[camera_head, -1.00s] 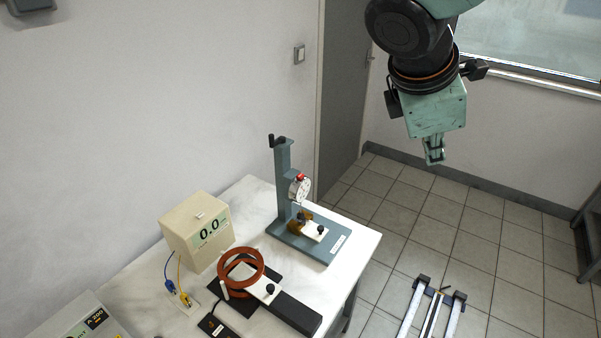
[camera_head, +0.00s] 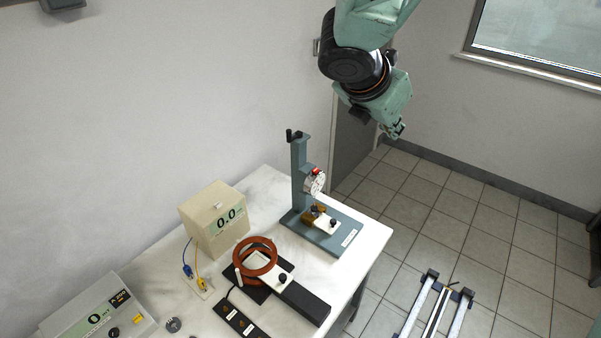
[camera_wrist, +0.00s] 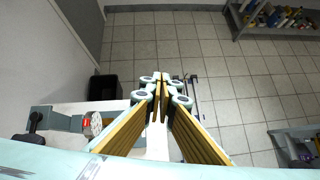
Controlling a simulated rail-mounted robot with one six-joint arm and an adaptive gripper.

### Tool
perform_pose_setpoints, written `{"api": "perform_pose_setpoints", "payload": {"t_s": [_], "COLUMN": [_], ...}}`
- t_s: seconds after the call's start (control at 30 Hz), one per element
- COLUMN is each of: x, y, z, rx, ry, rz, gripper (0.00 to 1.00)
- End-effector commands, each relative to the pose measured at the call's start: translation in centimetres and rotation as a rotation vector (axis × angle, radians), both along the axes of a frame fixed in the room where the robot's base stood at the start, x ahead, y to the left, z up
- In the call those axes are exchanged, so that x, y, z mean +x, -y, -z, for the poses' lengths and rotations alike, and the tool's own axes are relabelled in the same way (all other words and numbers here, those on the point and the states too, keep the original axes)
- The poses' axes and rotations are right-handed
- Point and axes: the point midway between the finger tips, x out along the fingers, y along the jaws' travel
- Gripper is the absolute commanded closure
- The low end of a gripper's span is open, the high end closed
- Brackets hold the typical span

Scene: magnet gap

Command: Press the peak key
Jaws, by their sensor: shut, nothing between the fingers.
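No key's label is legible enough to tell which one is the peak key. At lower left in the head view stands a cream meter (camera_head: 95,318) with a dark display reading 0. It has a yellow-orange key (camera_head: 139,319) and a black knob (camera_head: 113,332) on its face. My gripper (camera_head: 397,130) is raised at the upper right, over the floor beyond the table's right end and far from the meter. The wrist view shows its fingers closed together (camera_wrist: 161,82) with nothing between them.
The white table (camera_head: 372,240) carries a dial-gauge stand (camera_head: 300,170), a beige box (camera_head: 213,222) reading 0.0, a red-brown coil (camera_head: 256,256) on a black base, and a black strip (camera_head: 240,318). Blue and yellow leads run beside the box.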

Motion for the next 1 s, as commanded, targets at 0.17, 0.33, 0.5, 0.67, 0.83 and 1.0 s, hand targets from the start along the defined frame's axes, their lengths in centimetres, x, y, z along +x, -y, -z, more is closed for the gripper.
{"api": "perform_pose_setpoints", "payload": {"t_s": [0.17,0.33,0.5,0.67,0.83,1.0], "x": [2.2,4.1,5.8,7.3,8.6,9.8], "y": [-2.4,-4.6,-7.0,-9.4,-12.1,-14.7], "z": [1.0,2.0,3.2,4.5,5.9,7.6], "rx": [-0.078,-0.151,-0.224,-0.294,-0.368,-0.440], "ry": [-0.042,-0.079,-0.115,-0.148,-0.181,-0.215], "rz": [-0.130,-0.252,-0.373,-0.488,-0.611,-0.733], "gripper": [1.00,1.00,1.00,1.00,1.00,1.00]}}
